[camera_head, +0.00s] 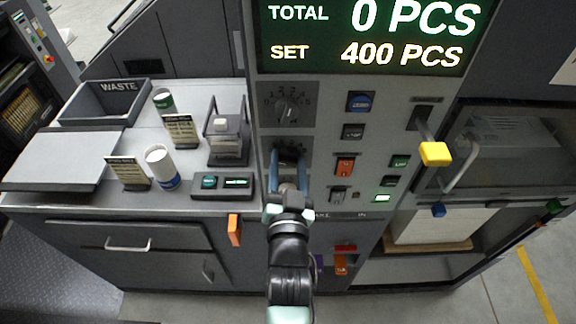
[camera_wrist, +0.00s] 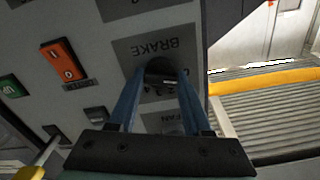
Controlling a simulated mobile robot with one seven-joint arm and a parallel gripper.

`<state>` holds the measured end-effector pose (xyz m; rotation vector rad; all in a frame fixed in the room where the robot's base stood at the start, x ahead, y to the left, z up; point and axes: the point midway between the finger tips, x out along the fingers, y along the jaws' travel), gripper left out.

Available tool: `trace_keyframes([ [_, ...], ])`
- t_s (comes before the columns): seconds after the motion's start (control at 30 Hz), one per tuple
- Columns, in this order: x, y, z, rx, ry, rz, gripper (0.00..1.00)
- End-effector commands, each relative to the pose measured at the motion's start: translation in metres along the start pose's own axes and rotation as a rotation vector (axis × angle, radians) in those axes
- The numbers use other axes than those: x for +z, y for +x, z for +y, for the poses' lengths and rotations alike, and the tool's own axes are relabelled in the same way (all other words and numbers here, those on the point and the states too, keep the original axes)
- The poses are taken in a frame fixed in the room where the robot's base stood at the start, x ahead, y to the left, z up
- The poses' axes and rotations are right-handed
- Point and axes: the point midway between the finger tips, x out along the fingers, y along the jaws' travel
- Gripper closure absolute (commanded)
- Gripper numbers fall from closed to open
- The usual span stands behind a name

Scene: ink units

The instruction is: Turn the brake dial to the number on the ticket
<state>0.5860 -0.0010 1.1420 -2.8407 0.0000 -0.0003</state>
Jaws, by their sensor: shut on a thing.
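The brake dial (camera_wrist: 161,72) is a dark round knob on the grey panel, under an upside-down BRAKE label in the wrist view. My gripper (camera_wrist: 160,82) has its two blue fingers closed around the knob's sides. In the head view my gripper (camera_head: 288,160) reaches up to the lower dial plate and covers most of the dial. The pointer and most of its numbers are hidden. Two small cards with print, one at the back (camera_head: 182,130) and one in front (camera_head: 128,172), stand on the left counter. Their text is too small to read, and I cannot tell which is the ticket.
A numbered dial (camera_head: 285,110) sits just above the brake dial. An orange rocker switch (camera_head: 344,166) and a yellow-ended lever (camera_head: 434,153) are to the right. The display (camera_head: 370,35) reads TOTAL 0 PCS, SET 400 PCS. Cups and a waste tray (camera_head: 75,112) stand at left.

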Motion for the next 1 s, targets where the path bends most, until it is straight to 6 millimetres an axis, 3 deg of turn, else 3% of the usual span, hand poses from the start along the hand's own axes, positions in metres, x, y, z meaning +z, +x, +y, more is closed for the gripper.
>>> trace_keyframes([
  [0.6, 0.0007, -0.0001, 0.0002, 0.001, -0.058, -0.002, 1.0],
  [0.63, 0.0007, -0.0001, 0.0002, 0.001, -0.058, -0.002, 0.47],
  [0.8, 0.0006, -0.0001, 0.0001, 0.001, -0.056, -0.002, 0.21],
  [1.0, 0.0003, -0.0001, 0.0, 0.0, -0.055, -0.001, 0.21],
])
